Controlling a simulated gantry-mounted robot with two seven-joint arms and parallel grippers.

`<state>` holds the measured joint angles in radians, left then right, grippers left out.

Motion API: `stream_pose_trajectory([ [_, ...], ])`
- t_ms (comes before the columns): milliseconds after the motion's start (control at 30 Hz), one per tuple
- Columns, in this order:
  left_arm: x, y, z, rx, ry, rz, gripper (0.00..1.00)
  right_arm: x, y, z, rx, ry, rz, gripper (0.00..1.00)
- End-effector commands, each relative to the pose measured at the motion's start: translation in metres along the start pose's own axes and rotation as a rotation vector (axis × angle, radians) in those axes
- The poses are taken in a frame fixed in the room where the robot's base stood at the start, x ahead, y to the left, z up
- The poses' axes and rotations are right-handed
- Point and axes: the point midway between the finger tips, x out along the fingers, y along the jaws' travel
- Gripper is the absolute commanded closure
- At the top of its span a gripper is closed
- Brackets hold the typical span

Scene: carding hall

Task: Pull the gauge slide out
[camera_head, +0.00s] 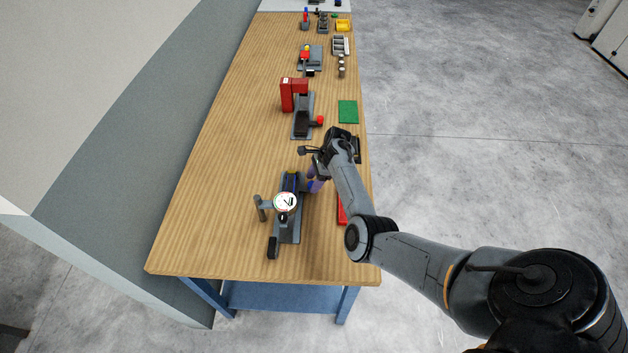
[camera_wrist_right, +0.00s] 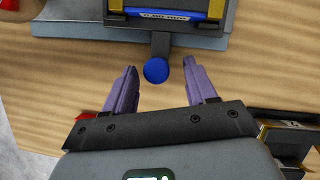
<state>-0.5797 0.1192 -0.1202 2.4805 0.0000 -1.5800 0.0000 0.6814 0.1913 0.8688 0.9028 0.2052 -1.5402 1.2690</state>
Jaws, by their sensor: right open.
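The gauge fixture (camera_head: 289,232) stands on the near part of the bench, with a round white dial (camera_head: 285,202) on top. In the right wrist view, the gauge slide (camera_wrist_right: 172,10) shows as a blue plate with lettering in a dark frame. A short grey stem from it ends in a round blue knob (camera_wrist_right: 155,71). My right gripper (camera_head: 316,182) is at the fixture's right side. In the right wrist view its purple fingers (camera_wrist_right: 160,68) are open, one each side of the knob, with gaps. Their height against the knob is unclear. My left gripper is not in view.
A red flat object (camera_head: 342,209) lies by the bench's right edge. A red device (camera_head: 300,110) and a green mat (camera_head: 348,111) stand farther back, with more small fixtures and a yellow bin (camera_head: 343,25) beyond. The wooden bench top (camera_head: 215,170) is clear on the left.

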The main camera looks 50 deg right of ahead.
Motion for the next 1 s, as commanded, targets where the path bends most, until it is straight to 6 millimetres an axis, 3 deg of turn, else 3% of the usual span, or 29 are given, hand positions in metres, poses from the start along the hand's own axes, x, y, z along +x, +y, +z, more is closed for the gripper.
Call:
stream_pose_trajectory([
  [600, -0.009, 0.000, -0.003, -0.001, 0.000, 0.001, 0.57, -0.089, -0.001, -0.001, 0.001, 0.002, -0.003, 0.44],
  [1000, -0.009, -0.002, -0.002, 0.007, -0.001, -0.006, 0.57, -0.106, 0.000, -0.001, 0.001, 0.001, -0.001, 0.44],
])
